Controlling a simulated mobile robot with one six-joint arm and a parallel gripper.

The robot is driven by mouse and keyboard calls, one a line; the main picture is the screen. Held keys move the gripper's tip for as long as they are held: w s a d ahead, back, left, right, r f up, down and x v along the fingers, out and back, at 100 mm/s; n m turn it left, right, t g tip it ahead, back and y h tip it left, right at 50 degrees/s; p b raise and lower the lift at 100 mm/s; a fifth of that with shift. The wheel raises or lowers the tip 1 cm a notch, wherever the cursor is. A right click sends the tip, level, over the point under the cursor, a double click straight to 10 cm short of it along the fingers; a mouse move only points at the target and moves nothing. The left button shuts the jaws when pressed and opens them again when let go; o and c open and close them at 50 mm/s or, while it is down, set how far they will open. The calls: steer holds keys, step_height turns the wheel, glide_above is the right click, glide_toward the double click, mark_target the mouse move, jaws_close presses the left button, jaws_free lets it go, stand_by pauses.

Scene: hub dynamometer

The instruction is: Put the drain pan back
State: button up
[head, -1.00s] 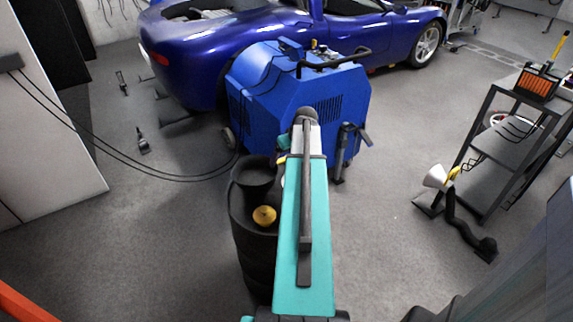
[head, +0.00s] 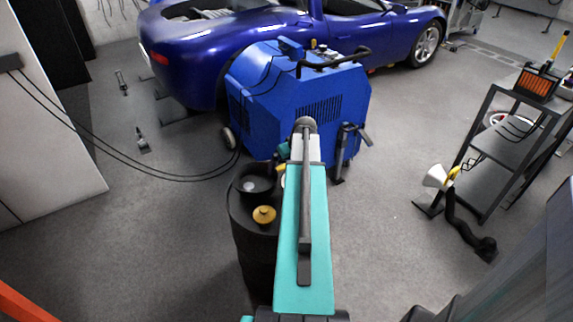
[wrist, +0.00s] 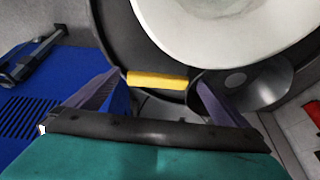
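The drain pan, as I take it, fills the top of the wrist view: a round black rim (wrist: 122,40) around a pale inside, with a yellow handle (wrist: 157,79) on the near edge. My gripper (wrist: 159,78) is open, one finger at each end of the handle. No firm contact shows. In the head view, my arm hides most of the pan; a bit of yellow (head: 281,168) shows beside the arm's end. A black drum (head: 254,255) stands just left of the arm, bearing a dark round funnel-like opening (head: 257,184) and a yellow cap (head: 264,214).
A blue machine (head: 300,100) stands just behind the gripper, with a blue car (head: 230,50) behind it. Cables run across the floor at left. A dark shelf cart (head: 505,150) and a hose with a white funnel (head: 436,176) stand right. Floor between is clear.

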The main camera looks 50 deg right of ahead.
steer(key=shift+r, duration=0.2)
steer(key=v, duration=1.2)
stand_by(0.9)
